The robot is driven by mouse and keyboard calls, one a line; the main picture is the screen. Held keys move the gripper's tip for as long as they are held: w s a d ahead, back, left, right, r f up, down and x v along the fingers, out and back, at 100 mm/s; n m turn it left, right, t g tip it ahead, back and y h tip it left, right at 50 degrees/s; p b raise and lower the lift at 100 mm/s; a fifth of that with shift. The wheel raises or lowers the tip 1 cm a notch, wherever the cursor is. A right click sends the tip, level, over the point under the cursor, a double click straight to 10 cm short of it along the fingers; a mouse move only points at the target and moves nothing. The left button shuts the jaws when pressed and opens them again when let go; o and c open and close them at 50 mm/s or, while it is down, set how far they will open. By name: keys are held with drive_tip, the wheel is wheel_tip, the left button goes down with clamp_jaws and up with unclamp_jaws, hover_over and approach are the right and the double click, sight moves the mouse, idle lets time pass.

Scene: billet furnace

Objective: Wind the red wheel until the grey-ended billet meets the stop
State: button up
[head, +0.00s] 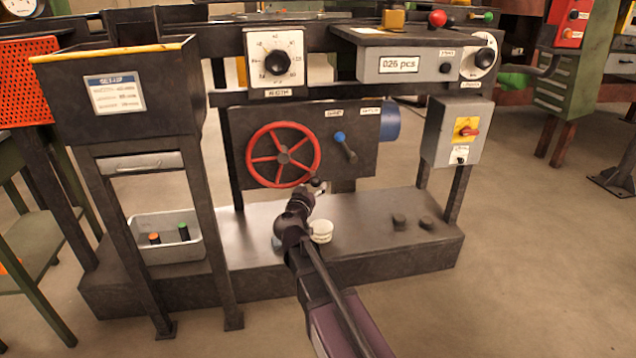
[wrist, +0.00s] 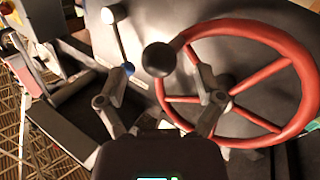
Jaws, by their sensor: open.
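The red wheel (head: 261,178) stands upright on the dark front panel of the machine, with several spokes. In the wrist view the wheel (wrist: 290,48) fills the right side, and a dark round knob (wrist: 159,59) sits at its rim. My gripper (head: 316,187) is at the wheel's lower right in the head view. In the wrist view my gripper (wrist: 166,84) is open, its fingers spread on either side below the knob. Whether a finger touches the knob or rim I cannot tell. I cannot make out a grey-ended billet or a stop in either view.
A lever with a blue part (head: 340,137) is right of the wheel; it is close to my left finger in the wrist view. A dial (head: 276,62), a counter box (head: 405,66) and a switch box (head: 456,140) surround the panel. A grey tray (head: 175,254) stands at left.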

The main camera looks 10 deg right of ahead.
drive_tip(key=shift+x, duration=1.5)
clamp_jaws()
drive_tip(key=shift+d+r, duration=0.1)
drive_tip(key=shift+d, duration=0.1)
drive_tip(key=shift+a, duration=0.25)
